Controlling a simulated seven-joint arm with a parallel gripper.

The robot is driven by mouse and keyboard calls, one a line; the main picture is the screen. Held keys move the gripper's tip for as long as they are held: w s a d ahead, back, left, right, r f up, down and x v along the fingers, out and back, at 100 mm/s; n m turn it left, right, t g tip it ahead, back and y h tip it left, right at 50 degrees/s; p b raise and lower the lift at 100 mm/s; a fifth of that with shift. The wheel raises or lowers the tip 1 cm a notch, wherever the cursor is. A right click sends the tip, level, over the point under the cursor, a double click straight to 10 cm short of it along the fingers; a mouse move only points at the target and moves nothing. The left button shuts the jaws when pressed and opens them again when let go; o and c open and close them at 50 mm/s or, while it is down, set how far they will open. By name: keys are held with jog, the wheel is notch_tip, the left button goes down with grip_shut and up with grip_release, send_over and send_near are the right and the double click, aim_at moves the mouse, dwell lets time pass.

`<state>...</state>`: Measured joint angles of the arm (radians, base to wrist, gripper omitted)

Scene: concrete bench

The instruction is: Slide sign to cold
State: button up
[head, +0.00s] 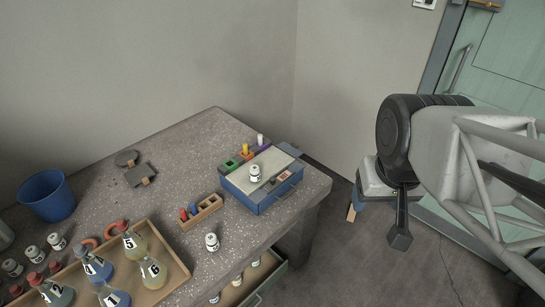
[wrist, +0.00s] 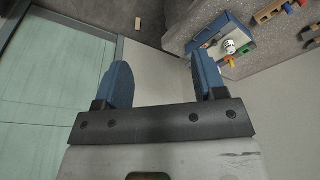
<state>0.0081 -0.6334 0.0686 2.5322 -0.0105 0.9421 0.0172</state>
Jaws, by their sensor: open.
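A blue box (head: 262,184) with a grey top stands near the bench's right edge, and a small white jar (head: 255,173) stands on it. A small reddish and pale patch (head: 283,176) on the box may be the sign; its lettering is too small to read. In the head view my arm is at the right, off the bench.
Coloured blocks (head: 240,158) stand behind the box. A wooden rack (head: 202,211) and another white jar (head: 212,242) are to its left. A wooden tray (head: 172,256) holds several flasks. A drawer (head: 262,283) below stands open. A blue bucket (head: 47,196) is far left.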

jog(key=shift+w, duration=0.25)
jog(key=c, duration=0.7)
jog(key=shift+w+a+f+n, duration=0.15)
jog(key=shift+w+f+n, duration=0.05)
jog(key=shift+w+n, duration=0.4)
grip_shut()
jog(key=w+a+f+n+h, duration=0.1)
jog(key=w+a+f+n, duration=0.35)
jog(key=w+n, duration=0.35)
jog(key=w+a+f+n+h, duration=0.1)
jog(key=w+a+f+n, duration=0.35)
jog(key=w+n, duration=0.35)
jog(key=w+a+f+n+t, duration=0.1)
jog(key=w+a+f+n, duration=0.8)
jog(key=a+f+n, duration=0.3)
jog(key=shift+a+f+n, duration=0.2)
jog(key=shift+a+n, duration=0.2)
jog(key=shift+a, duration=0.95)
jog(key=shift+w, duration=0.1)
